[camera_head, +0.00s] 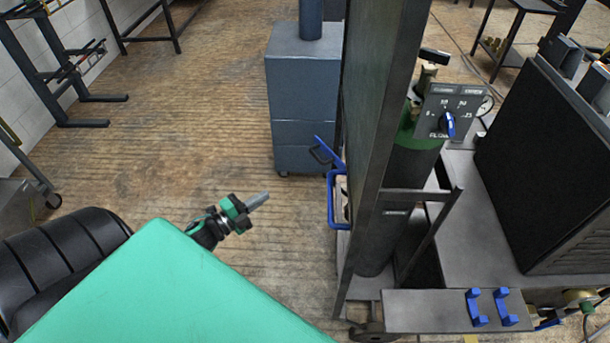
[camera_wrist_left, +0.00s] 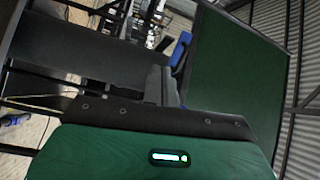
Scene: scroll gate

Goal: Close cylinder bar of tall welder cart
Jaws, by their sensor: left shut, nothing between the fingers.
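The tall welder cart (camera_head: 380,120) stands right of centre in the head view, its tall dark green panel nearly edge-on. The panel also shows in the wrist view (camera_wrist_left: 235,75). A green-shouldered gas cylinder (camera_head: 405,165) stands upright behind the panel. A grey bar (camera_head: 425,196) crosses in front of the cylinder; I cannot tell whether it is latched. A blue handle (camera_head: 332,200) is on the panel's left side. My left gripper (camera_head: 262,197) is shut and empty, left of this handle and apart from it. Its fingers show in the wrist view (camera_wrist_left: 160,85). My right gripper is not in view.
A grey cabinet (camera_head: 298,90) stands behind, left of the panel. Two blue hooks (camera_head: 490,308) sit on the cart's lower front plate. A dark machine (camera_head: 550,160) rests on the cart at the right. Wooden floor (camera_head: 190,120) left of the cart is open.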

